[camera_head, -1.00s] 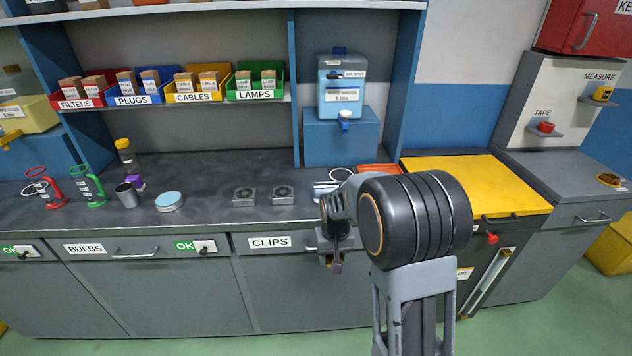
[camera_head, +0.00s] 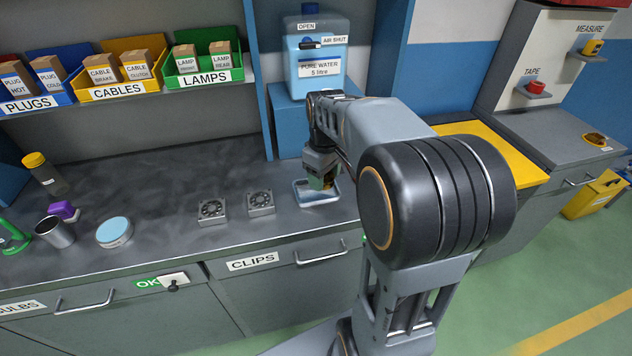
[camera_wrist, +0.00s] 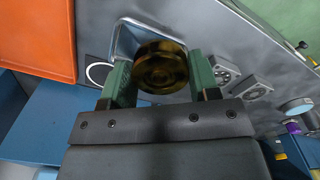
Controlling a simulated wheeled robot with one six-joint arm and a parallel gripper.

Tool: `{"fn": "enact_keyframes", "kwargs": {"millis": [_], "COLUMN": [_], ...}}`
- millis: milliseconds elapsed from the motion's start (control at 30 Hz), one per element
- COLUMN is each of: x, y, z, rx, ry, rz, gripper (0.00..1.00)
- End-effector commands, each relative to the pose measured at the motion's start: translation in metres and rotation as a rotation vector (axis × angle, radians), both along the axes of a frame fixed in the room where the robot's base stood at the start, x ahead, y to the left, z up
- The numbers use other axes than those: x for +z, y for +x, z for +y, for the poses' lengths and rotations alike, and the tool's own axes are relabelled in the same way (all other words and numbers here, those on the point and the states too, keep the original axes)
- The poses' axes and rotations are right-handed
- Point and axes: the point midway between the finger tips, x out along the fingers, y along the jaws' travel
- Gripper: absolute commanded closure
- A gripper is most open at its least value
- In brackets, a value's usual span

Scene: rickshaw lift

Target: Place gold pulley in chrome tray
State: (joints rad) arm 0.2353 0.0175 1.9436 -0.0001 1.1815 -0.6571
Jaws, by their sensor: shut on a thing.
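The gold pulley (camera_wrist: 160,70) is a dark gold grooved wheel held between the green fingers of my gripper (camera_wrist: 158,85) in the wrist view. In the head view my gripper (camera_head: 320,182) points down over the chrome tray (camera_head: 304,196), a small shallow tray on the dark worktop. The tray's rim also shows in the wrist view (camera_wrist: 122,42), behind the pulley. I cannot tell whether the pulley touches the tray floor.
Two grey fan-like blocks (camera_head: 212,210) (camera_head: 260,203) sit left of the tray. A round blue-lidded tin (camera_head: 114,232) and a metal cup (camera_head: 54,232) stand farther left. A water tank (camera_head: 318,62) stands behind. An orange tray (camera_wrist: 38,38) is close by in the wrist view.

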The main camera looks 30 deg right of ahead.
Motion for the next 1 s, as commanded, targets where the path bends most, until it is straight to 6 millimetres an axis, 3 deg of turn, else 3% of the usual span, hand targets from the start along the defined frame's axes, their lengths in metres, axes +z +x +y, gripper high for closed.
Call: {"fn": "enact_keyframes", "kwargs": {"millis": [67,333,667,1000], "x": [-0.008,-0.050,-0.063,-0.097], "y": [0.020,0.051,0.062,0.064], "z": [-0.003,-0.008,-0.012,-0.012], "rx": [0.001,-0.002,-0.005,-0.005], "ry": [0.002,0.000,-0.001,0.000], "rz": [0.004,0.000,-0.001,-0.002], "gripper": [0.75,0.75,0.75,0.75]}}
